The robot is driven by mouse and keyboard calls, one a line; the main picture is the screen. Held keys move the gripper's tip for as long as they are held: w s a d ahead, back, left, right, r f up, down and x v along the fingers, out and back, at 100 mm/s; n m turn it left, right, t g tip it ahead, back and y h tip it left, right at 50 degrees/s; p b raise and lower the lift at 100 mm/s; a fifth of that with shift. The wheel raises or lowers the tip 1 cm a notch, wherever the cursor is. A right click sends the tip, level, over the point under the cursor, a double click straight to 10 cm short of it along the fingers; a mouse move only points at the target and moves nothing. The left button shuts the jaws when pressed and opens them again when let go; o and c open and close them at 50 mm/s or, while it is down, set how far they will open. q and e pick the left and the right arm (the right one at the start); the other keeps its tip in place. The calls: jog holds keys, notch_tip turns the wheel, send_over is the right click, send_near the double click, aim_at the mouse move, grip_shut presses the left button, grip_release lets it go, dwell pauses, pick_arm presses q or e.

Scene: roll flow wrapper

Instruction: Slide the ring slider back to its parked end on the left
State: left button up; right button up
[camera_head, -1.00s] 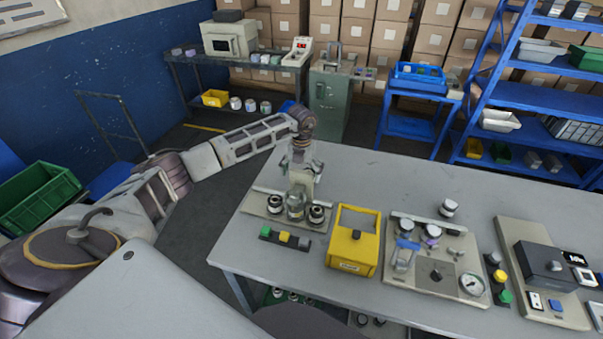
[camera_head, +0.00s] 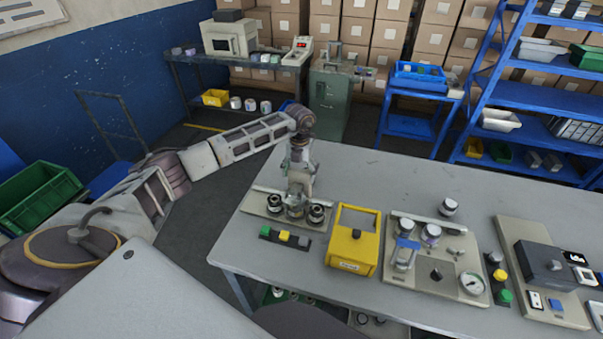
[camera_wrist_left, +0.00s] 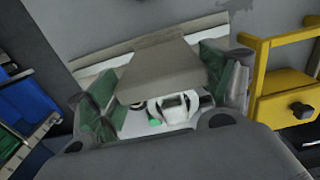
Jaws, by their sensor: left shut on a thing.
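A tan base plate (camera_head: 262,210) with a pale rail (camera_head: 268,191) along its back edge lies at the left end of the table. Two dark-topped round parts stand on it, a left one (camera_head: 274,204) and a right one (camera_head: 316,211), with a light rounded part (camera_head: 295,212) between. My left gripper (camera_head: 299,190) reaches down over the rail. In the wrist view its fingers are closed on the sides of a tan block (camera_wrist_left: 165,68), which I take as the ring slider. The finger contact is partly hidden. My right gripper is not in view.
A black strip with coloured buttons (camera_head: 285,238) lies in front of the plate. A yellow box with a handle (camera_head: 351,254) stands to its right, then a panel with a gauge (camera_head: 471,285) and a dark-boxed station (camera_head: 547,262).

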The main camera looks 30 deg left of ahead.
pick_arm(q)
jog(key=s+a+b, duration=0.2)
jog(key=s+a, duration=0.1)
jog(key=a, duration=1.3)
jog(key=shift+s, duration=0.35)
jog(key=shift+r, duration=0.1)
jog(key=o, duration=1.4)
jog(key=shift+s+a, duration=0.1)
jog(key=shift+r, duration=5.95)
jog(key=shift+s+f, duration=0.1)
